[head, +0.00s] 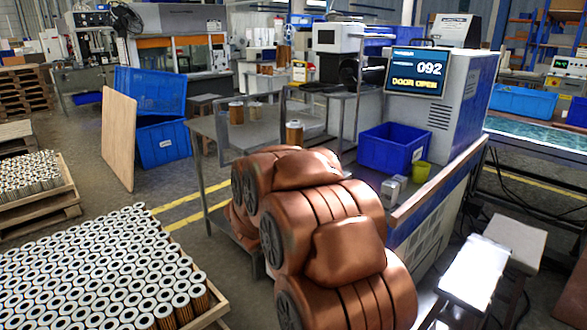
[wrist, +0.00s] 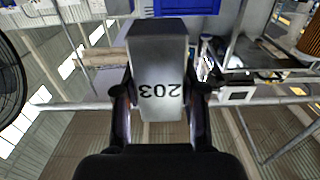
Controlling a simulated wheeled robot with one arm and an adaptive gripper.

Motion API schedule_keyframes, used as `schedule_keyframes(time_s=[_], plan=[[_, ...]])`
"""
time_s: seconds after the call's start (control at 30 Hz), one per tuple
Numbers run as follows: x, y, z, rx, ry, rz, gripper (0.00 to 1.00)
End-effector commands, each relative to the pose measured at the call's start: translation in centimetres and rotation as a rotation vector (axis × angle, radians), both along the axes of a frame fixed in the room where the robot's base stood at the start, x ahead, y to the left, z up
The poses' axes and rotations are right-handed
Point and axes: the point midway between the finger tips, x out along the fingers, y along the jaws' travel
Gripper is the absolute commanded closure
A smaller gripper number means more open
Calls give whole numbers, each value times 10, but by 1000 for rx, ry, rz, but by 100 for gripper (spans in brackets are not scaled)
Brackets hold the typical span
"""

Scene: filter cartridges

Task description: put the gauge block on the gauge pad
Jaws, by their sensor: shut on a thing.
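The gauge block (wrist: 158,60) is a grey metal block marked 203, which reads upside down in the wrist view. My gripper (wrist: 160,108) is shut on it, with one dark finger on each side. In the head view my copper-coloured arm fills the middle and I cannot make out the gripper's fingers. I cannot identify the gauge pad for certain in either view. A small grey boxy thing (head: 393,189) shows at the bench edge, right of my arm; I cannot tell what it is.
A blue bin (head: 392,148) and a yellow-green cup (head: 421,171) stand on the bench before the machine with the DOOR OPEN screen (head: 417,72). A filter cartridge (head: 294,133) stands on the metal table to the left. Many cartridges fill a pallet (head: 220,309) at lower left.

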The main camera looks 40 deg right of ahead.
Motion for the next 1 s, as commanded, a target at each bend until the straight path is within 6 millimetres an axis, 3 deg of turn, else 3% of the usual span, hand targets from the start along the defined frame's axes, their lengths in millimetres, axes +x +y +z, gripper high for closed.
schedule_keyframes(time_s=[0.23,0.37,0.47,0.67,0.8,1.0], plan=[[2,2,1,-1,0,7,100],[21,8,4,-1,-1,61,100],[51,18,8,0,0,153,100],[131,62,16,-1,2,409,100],[183,104,19,-3,4,593,100],[244,176,18,-2,2,851,100]])
